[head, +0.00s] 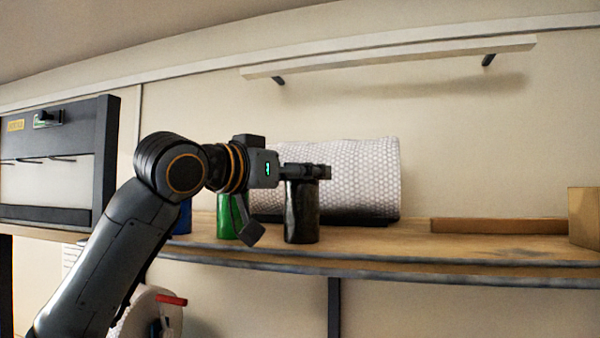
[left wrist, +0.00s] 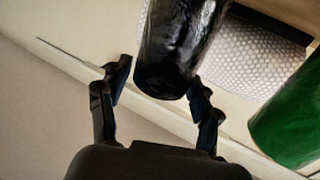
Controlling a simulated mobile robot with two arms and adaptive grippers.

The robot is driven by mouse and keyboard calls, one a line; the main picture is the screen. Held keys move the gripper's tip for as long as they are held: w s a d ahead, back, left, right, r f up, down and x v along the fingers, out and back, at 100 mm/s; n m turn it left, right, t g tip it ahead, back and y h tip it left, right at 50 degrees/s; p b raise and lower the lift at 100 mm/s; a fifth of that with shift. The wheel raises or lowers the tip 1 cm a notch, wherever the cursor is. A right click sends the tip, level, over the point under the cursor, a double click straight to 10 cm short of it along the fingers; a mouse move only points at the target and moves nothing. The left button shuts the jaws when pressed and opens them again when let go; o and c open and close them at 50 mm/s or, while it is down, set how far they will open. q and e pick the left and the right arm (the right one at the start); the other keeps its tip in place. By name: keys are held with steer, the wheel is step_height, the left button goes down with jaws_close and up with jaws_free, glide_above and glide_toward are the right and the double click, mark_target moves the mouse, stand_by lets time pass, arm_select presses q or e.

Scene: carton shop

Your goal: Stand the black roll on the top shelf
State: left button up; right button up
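The black roll (head: 302,213) stands upright on the wooden shelf (head: 370,245), in front of a bubble-wrap roll. My left gripper (head: 322,172) is at the upper end of the black roll. In the left wrist view, its two fingers (left wrist: 160,80) are spread on either side of the black roll (left wrist: 178,45). A narrow gap shows between the roll and the left-hand finger; contact on the other side is unclear. My right gripper is not in view.
A green roll (head: 226,216) and a blue roll (head: 184,217) stand left of the black roll. The bubble-wrap roll (head: 365,180) lies close behind. A wooden strip (head: 500,226) and carton (head: 584,216) are at right. A narrow white ledge (head: 400,56) is high on the wall.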

arm_select(q)
steer(key=shift+w, duration=0.1)
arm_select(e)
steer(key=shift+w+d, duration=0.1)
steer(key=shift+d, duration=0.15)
arm_select(q)
steer(key=shift+r, duration=0.1)
steer(key=b+v, duration=0.7)
steer(key=v, duration=0.5)
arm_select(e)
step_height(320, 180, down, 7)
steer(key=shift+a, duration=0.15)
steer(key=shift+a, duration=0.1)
